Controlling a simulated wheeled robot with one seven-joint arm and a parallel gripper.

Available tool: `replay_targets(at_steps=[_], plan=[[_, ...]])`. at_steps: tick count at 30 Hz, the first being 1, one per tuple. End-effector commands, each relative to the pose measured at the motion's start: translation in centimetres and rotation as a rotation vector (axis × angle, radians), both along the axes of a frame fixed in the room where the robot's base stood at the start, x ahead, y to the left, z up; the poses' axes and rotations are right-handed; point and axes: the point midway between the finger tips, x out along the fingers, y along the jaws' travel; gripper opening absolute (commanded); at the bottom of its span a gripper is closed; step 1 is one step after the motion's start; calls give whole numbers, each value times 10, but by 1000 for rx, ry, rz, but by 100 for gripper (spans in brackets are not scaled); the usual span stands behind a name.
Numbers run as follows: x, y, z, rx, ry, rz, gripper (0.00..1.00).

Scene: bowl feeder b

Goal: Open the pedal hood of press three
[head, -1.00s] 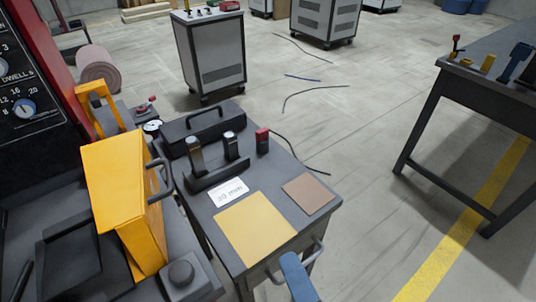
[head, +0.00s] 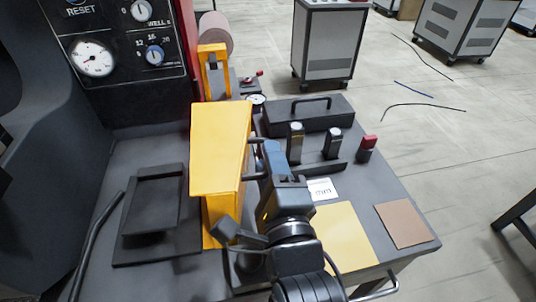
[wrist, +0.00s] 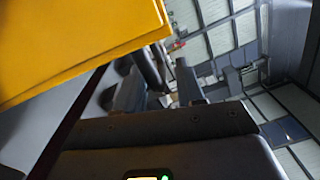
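The yellow hood (head: 219,150) stands upright beside the press, with a dark bar handle (head: 254,175) on its right side. It also shows large at the upper left of the wrist view (wrist: 75,40). My gripper (head: 271,158), with blue fingers, is at the handle, just right of the hood. In the wrist view two dark fingers (wrist: 160,90) stand apart, with a gap between them. Whether the handle lies between them is unclear. My wrist hides part of the hood's lower right side.
Right of the hood, a side table carries a black case (head: 308,115), a stand with two upright posts (head: 318,160), a red-topped piece (head: 367,148), a yellow sheet (head: 342,240) and a brown sheet (head: 407,224). A black tray (head: 155,205) lies left. Floor farther right is mostly open.

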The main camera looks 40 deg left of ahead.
Motion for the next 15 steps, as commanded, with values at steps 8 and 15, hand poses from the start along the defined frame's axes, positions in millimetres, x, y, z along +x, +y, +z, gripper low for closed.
replay_targets(at_steps=[8, 15], plan=[[9, 11, 1, 0, -1, 0, 38], [9, 10, 1, 0, -1, 0, 33]])
